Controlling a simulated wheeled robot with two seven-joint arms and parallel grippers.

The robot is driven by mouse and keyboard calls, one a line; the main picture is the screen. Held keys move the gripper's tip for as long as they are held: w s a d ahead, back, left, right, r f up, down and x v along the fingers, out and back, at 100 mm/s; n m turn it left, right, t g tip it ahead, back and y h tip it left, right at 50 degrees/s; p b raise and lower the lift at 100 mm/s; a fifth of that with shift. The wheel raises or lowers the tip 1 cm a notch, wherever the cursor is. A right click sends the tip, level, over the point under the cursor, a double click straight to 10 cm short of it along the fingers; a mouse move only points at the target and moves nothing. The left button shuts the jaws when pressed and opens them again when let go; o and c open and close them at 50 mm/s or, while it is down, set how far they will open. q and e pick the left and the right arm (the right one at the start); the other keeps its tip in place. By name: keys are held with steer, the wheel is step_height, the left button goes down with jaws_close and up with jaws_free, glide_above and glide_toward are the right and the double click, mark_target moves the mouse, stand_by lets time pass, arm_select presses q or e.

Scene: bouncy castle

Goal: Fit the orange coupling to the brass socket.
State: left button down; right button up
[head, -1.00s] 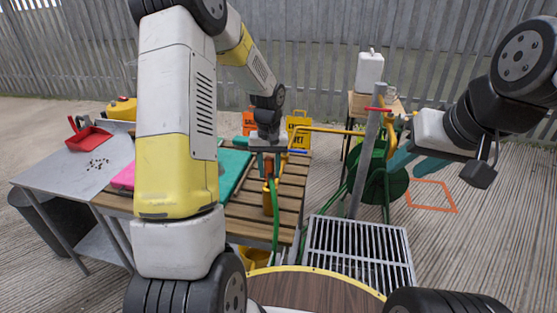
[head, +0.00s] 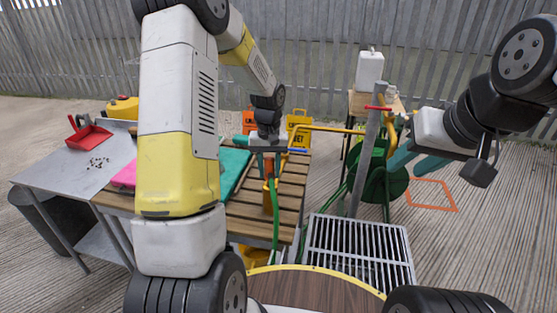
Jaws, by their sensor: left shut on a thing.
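My left gripper (head: 268,172) points down over the slatted wooden bench and is shut on the orange coupling (head: 270,181), mostly hidden between its fingers. A green hose (head: 276,225) hangs below it past the bench's edge. An orange-brown cylinder (head: 266,204) stands just below the gripper; I cannot tell whether they touch. A brass-yellow fitting (head: 390,128) is on the grey post at right. I cannot tell for sure which of these is the brass socket.
A yellow bar (head: 328,129) runs between the post (head: 368,150) and the bench (head: 285,200). A green hose reel (head: 380,180) stands behind the post. A metal grate (head: 360,250) lies in front. A grey table (head: 65,170) with a red dustpan (head: 88,135) is at left.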

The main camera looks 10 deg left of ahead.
mark_target(269, 159)
arm_select(q)
steer(key=shift+f, duration=1.7)
stand_by(1.6)
steer(key=c, duration=0.9)
jaws_free()
step_height(269, 159, up, 8)
steer(key=shift+s+r, duration=0.1)
steer(key=shift+r, duration=0.05)
steer(key=s+r+t, duration=0.2)
steer(key=s+r, duration=0.5)
steer(key=r, duration=0.3)
steer(key=s+r+t, duration=0.1)
steer(key=s+r, duration=0.1)
steer(key=s, duration=0.3)
steer(key=s+d+r+m+t+h, duration=0.1)
steer(key=s+r, duration=0.2)
steer(key=s, duration=0.3)
steer(key=s+d+r+m+t+h, duration=0.1)
steer(key=s+r+t, duration=0.1)
steer(key=s, duration=0.4)
steer(key=shift+d+r, duration=0.1)
steer(key=shift+r, duration=0.6)
